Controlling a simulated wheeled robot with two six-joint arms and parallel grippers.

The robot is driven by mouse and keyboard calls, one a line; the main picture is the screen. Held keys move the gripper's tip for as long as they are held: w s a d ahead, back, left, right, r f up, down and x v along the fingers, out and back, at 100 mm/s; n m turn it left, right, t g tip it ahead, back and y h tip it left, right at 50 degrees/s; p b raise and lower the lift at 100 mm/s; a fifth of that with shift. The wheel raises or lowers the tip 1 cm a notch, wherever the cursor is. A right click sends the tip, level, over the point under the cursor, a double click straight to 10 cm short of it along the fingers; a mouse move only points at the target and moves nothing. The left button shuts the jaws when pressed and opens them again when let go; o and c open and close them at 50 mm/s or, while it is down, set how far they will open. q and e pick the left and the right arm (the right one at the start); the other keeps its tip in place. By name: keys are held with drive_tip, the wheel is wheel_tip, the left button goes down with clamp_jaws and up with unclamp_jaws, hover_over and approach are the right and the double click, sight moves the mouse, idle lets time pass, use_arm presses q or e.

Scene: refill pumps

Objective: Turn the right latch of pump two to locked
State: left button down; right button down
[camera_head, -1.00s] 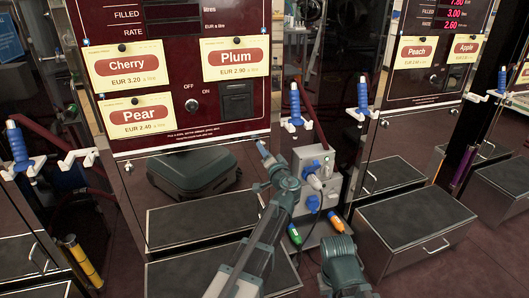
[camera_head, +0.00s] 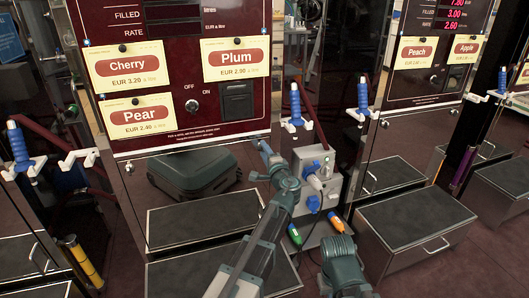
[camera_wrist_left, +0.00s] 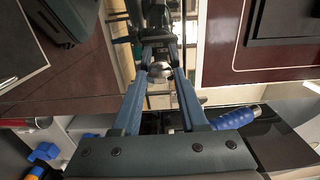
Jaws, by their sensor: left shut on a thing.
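The pump with the Cherry, Plum and Pear cards has a dark red panel (camera_head: 160,75) above a mirror-like lower door. A small silver latch (camera_head: 128,167) shows at that door's upper left. My left gripper (camera_head: 259,146) reaches the door's upper right edge. In the left wrist view, its two blue-grey fingers (camera_wrist_left: 160,72) are shut on a small metallic piece, apparently the right latch. The fingers hide most of it, so its turn angle cannot be told. My right gripper is not in view.
A grey box (camera_head: 318,165) with blue sockets stands right of my left arm. Blue-handled nozzles (camera_head: 295,103) hang on white holders beside the pump. A dark step (camera_head: 205,215) stands before the pump, and another step (camera_head: 415,220) stands at right.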

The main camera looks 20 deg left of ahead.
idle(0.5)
use_arm(q)
drive_tip(key=shift+c, duration=2.2)
unclamp_jaws()
drive_tip(key=v, duration=1.4)
